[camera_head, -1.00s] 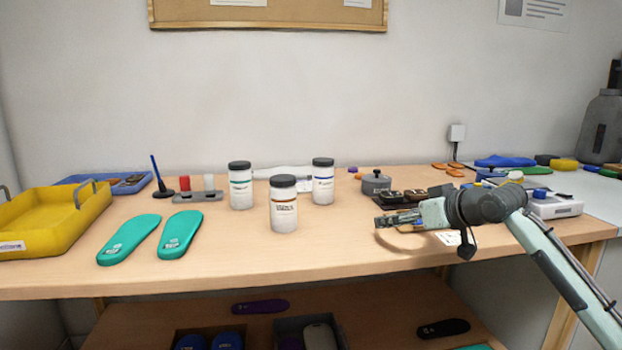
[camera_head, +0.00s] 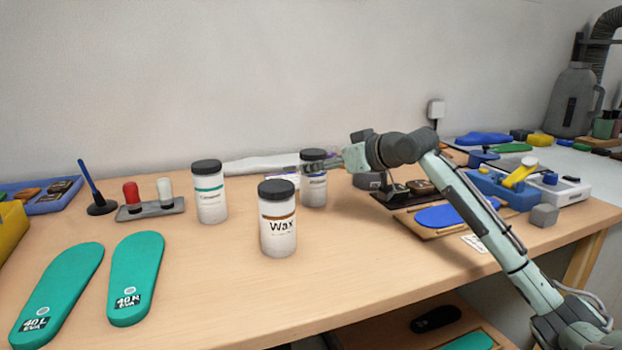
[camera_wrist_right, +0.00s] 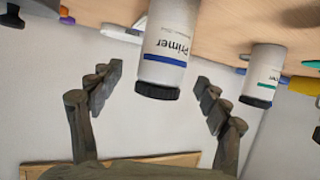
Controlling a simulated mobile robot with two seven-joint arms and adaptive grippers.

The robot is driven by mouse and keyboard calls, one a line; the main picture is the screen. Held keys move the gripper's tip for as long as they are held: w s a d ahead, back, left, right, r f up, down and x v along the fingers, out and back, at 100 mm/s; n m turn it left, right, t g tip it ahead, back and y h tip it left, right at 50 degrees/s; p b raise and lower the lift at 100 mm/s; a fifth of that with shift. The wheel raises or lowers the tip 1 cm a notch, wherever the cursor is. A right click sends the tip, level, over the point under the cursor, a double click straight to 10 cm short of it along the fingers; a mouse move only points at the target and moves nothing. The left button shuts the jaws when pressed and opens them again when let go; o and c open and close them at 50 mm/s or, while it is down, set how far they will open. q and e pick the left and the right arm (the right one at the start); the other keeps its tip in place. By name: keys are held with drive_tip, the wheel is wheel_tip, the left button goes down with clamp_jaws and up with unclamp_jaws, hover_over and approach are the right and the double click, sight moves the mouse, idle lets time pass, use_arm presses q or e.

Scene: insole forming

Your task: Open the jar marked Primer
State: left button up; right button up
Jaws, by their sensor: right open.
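The Primer jar (camera_head: 315,193) stands upright on the bench, white with a blue band and its black lid on. In the right wrist view the Primer jar (camera_wrist_right: 166,45) appears upside down, its label readable. My right gripper (camera_head: 325,166) is at the jar's lid height, partly overlapping it in the head view. My left gripper is out of view.
The Wax jar (camera_head: 278,235) stands in front, and a teal-banded jar (camera_head: 210,205) to the left. Teal insoles (camera_head: 137,278) lie at front left. A brown board with a blue insole (camera_head: 450,216) lies under my right arm. The front middle of the bench is clear.

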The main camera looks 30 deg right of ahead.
sight(305, 150)
drive_tip(key=x, duration=0.4)
drive_tip(key=shift+w+a+f+p, duration=0.2)
drive_tip(key=shift+f+p, duration=0.1)
drive_tip(key=shift+f, duration=0.1)
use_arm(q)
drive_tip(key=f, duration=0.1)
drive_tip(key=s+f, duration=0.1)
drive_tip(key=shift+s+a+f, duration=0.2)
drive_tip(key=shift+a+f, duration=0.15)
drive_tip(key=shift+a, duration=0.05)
use_arm(e)
drive_tip(key=c, duration=1.5)
drive_tip(key=shift+r, duration=0.1)
